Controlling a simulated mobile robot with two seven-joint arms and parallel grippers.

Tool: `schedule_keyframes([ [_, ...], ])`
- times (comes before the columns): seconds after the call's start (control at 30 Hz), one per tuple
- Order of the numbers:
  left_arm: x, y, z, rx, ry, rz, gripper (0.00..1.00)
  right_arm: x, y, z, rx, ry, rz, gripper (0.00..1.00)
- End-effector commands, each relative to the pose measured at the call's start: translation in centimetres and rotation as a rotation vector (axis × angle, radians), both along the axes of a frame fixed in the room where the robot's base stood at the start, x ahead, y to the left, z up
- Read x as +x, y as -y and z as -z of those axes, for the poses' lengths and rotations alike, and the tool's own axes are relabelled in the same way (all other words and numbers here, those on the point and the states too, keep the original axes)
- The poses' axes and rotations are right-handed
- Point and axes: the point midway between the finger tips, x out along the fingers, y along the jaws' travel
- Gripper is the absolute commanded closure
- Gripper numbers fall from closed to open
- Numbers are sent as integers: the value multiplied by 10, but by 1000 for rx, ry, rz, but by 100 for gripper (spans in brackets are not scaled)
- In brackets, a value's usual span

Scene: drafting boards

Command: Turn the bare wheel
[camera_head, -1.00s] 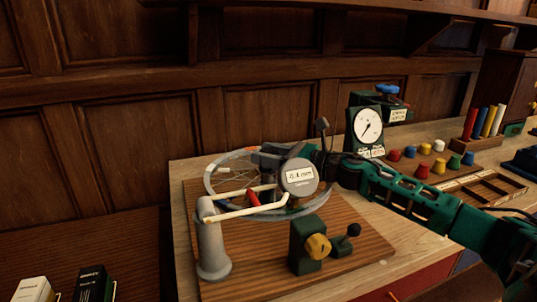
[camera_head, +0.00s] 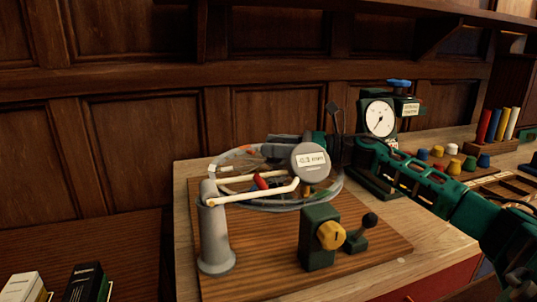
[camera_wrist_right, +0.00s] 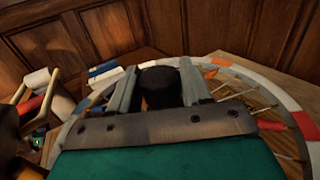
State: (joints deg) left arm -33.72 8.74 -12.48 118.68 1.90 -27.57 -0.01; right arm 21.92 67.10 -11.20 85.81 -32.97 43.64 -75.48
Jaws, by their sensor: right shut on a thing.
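The bare wheel (camera_head: 336,191) lies flat above a wooden board, with thin spokes and a grey rim marked in white and orange. Its rim also curves across the right wrist view (camera_wrist_right: 245,72). My right gripper (camera_wrist_right: 160,72) is shut on the black knob (camera_wrist_right: 160,90) that stands over the wheel, one grey finger on each side. In the head view the dial gauge (camera_head: 310,161) hides most of this grip. The gauge has a small display and sits on a cream jointed arm from a grey post (camera_head: 214,238). My left gripper is not in view.
A green block with a yellow knob (camera_head: 330,236) and a black-tipped lever (camera_head: 369,221) stand at the board's front. A green dial instrument (camera_head: 380,119) stands behind my right forearm. Coloured pegs (camera_head: 453,166) are at the right. Wood panelling (camera_head: 145,150) closes the back.

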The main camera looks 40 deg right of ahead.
Motion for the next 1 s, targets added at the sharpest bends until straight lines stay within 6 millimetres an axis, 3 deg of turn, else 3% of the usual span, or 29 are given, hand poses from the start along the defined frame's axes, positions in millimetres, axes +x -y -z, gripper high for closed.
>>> schedule_keyframes([
  [0.23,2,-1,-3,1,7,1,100,0,0,-1,1,0,1,100],
  [0.27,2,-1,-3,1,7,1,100,0,0,-1,1,0,1,49],
  [0.43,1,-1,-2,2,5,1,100,0,0,-1,1,1,1,33],
  [0.77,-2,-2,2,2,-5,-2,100,-1,1,1,0,-1,1,32],
  [1.0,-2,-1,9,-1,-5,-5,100,-17,16,3,-1,-4,3,32],
])
